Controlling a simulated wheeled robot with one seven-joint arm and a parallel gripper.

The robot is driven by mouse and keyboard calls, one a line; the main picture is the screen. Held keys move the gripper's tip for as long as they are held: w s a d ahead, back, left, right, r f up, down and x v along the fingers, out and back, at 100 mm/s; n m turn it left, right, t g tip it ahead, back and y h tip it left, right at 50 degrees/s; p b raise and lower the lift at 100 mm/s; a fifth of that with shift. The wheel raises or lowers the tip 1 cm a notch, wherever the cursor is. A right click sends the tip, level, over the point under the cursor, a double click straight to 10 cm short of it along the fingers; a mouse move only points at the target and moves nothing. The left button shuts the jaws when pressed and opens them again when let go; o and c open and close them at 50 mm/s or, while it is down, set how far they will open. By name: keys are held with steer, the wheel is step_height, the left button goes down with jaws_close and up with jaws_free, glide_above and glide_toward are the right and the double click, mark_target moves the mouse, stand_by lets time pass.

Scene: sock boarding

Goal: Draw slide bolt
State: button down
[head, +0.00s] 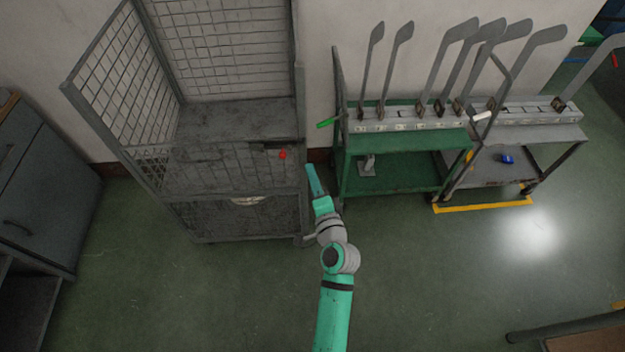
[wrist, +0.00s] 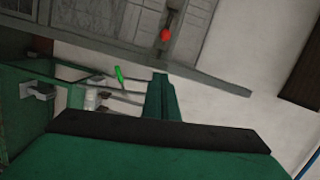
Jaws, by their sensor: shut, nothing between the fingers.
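The slide bolt shows as a small red knob (head: 282,155) with a dark bolt part beside it, near the right end of the mesh cage's front panel. The red knob also shows at the top of the wrist view (wrist: 165,35), on a grey metal strip. My gripper (head: 309,168) is just right of and slightly below the knob in the head view, apart from it. In the wrist view its fingers (wrist: 160,93) are together and empty, pointing towards the cage, with a visible gap to the knob. How far the bolt is drawn is too small to tell.
The grey wire cage (head: 240,200) stands against the wall. A green cart (head: 395,180) with a green-tipped handle (head: 328,122) is close right of my gripper. A grey cart (head: 545,133) holding upright sock boards is further right. Floor in front is clear.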

mark_target(289, 147)
steer(key=w, duration=0.2)
steer(key=w+a, duration=0.1)
steer(key=w, duration=0.2)
steer(key=shift+w+a+f, duration=0.1)
steer(key=shift+a+f, duration=0.05)
steer(key=shift+a, duration=0.5)
steer(key=shift+w+a+f, duration=0.15)
steer(key=shift+a, duration=0.55)
steer(key=shift+w+a+f, duration=0.1)
steer(key=shift+a+f, duration=0.05)
steer(key=shift+a, duration=0.5)
